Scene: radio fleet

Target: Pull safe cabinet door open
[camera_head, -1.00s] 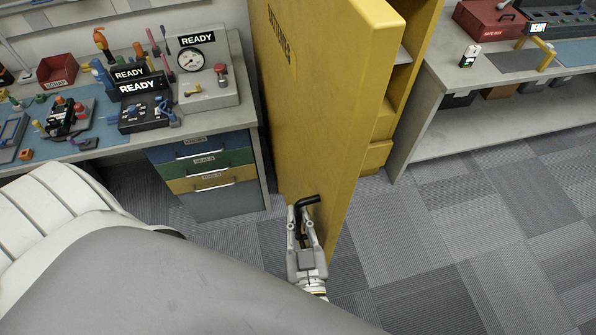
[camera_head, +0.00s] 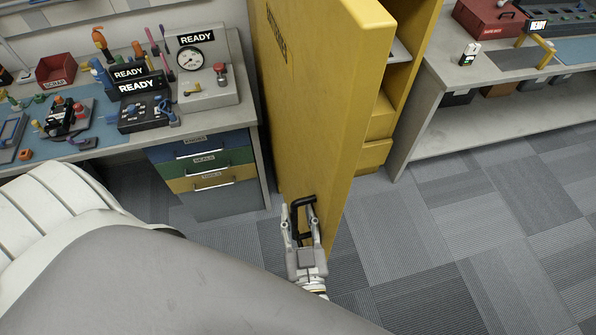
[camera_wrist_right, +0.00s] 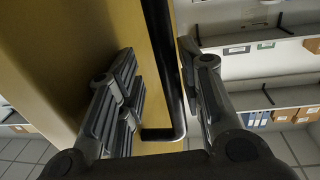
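The yellow safe cabinet door (camera_head: 325,110) stands swung open, with its edge toward me and part of the cabinet interior (camera_head: 385,115) showing at its right. Its black handle (camera_head: 303,215) is low on the door's left face. My right gripper (camera_head: 302,222) is at the handle, with its fingers on either side of it. In the right wrist view, the handle (camera_wrist_right: 167,75) runs between the two fingers of my right gripper (camera_wrist_right: 160,95). A gap shows between the left finger pads and the bar, so the gripper looks open around it. My left gripper is not in view.
A workbench (camera_head: 245,115) with drawers stands left of the door. Another bench (camera_head: 425,95) with a red box (camera_head: 488,20) stands at the right. The carpet tile floor (camera_head: 450,230) is clear in front and at the right.

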